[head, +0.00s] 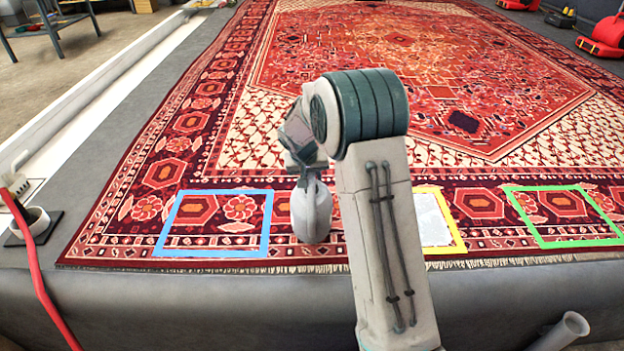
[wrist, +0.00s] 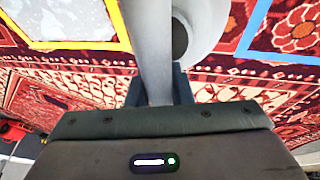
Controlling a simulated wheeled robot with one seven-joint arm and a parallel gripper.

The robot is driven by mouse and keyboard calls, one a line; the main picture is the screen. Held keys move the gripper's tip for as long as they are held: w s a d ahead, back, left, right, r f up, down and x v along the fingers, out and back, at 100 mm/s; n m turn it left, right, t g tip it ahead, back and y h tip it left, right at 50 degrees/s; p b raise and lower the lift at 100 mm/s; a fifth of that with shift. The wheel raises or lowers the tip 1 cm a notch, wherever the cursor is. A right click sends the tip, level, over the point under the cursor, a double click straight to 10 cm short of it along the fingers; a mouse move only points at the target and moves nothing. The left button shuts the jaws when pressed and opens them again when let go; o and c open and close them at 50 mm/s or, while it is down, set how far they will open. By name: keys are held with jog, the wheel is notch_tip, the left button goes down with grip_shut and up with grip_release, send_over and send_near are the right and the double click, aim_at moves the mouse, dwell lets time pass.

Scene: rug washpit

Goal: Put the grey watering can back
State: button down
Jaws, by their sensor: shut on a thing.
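The grey watering can (head: 311,212) is upright at the front of the rug, between the blue square outline (head: 212,253) and the yellow outline (head: 458,238). My gripper (head: 308,174) is above it, shut on its handle. In the wrist view, my gripper (wrist: 158,90) has a finger on each side of the grey handle (wrist: 150,45), with the can's round body (wrist: 200,22) beyond. I cannot tell whether the can's base touches the rug. My arm hides part of the yellow outline.
A pale patch (head: 432,220) lies inside the yellow outline. A green outline (head: 534,216) is at right, empty. The patterned rug (head: 330,150) is largely clear. A red hose (head: 45,285) and white roll (head: 36,222) are at left; a grey pipe (head: 562,332) is at lower right.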

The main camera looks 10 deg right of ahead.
jog(key=shift+r, duration=0.1)
jog(key=shift+f, duration=0.2)
jog(key=c, duration=1.3)
grip_release()
